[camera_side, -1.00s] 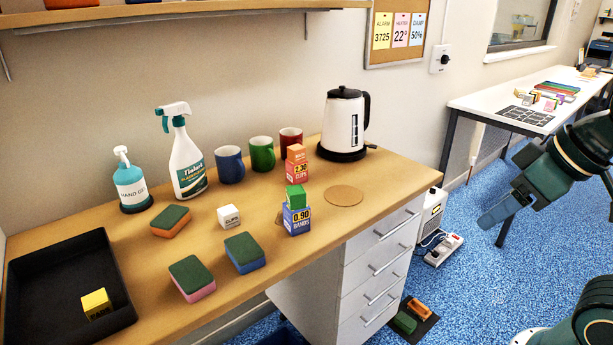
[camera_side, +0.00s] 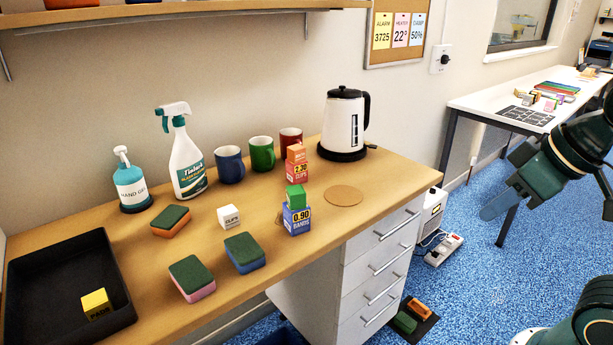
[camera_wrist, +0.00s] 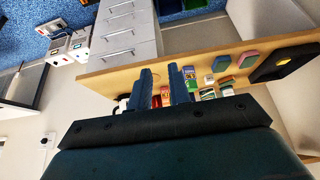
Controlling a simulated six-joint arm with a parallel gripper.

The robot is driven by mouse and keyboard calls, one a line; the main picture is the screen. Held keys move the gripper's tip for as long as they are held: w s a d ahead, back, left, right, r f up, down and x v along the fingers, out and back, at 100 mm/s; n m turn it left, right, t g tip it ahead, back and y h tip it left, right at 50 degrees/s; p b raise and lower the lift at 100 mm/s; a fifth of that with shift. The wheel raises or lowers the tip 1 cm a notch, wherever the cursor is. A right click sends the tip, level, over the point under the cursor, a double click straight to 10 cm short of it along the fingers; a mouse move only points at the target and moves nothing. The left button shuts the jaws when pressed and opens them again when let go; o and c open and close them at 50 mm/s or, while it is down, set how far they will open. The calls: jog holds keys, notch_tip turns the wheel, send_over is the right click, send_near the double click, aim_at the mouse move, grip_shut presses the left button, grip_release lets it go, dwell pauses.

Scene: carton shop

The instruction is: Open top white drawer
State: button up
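The white drawer unit (camera_side: 352,300) stands under the right end of the wooden desk, with several drawers stacked and all shut. The top white drawer (camera_side: 380,233), with a silver bar handle (camera_side: 398,226), lies just under the desktop. The wrist view shows the scene upside down, with the top drawer (camera_wrist: 127,43) nearest the desk edge. My gripper (camera_side: 487,213) hangs in the air to the right of the drawers, apart from them. In the wrist view my gripper (camera_wrist: 160,68) has its two fingers apart with nothing held between them.
The wooden desk (camera_side: 140,250) carries a kettle (camera_side: 344,122), mugs, stacked boxes, sponges, bottles and a black tray (camera_side: 60,255). A white box (camera_side: 432,208) and power strip (camera_side: 444,250) stand on the floor right of the drawers. Blue floor in front of the drawers is mostly clear.

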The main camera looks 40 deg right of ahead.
jog(key=w+d+f+n+t+h, duration=0.15)
jog(key=w+d+f, duration=0.25)
jog(key=w, duration=0.5)
jog(key=w+d+f+n+t+h, duration=0.15)
jog(key=w+d+f, duration=0.3)
jog(key=w, duration=0.55)
jog(key=w+d+f+n+t+h, duration=0.2)
jog(key=w+d+f+n, duration=0.25)
jog(key=d+f, duration=0.4)
jog(key=n+t+h, duration=0.1)
jog(key=n+t, duration=0.2)
jog(key=n, duration=0.3)
send_near(400, 226)
jog(key=s, duration=0.2)
jog(key=shift+s+a+f+n+t, duration=0.25)
jog(key=shift+s+a+n+t, duration=0.15)
jog(key=shift+s, duration=0.2)
jog(key=shift+x, duration=6.8)
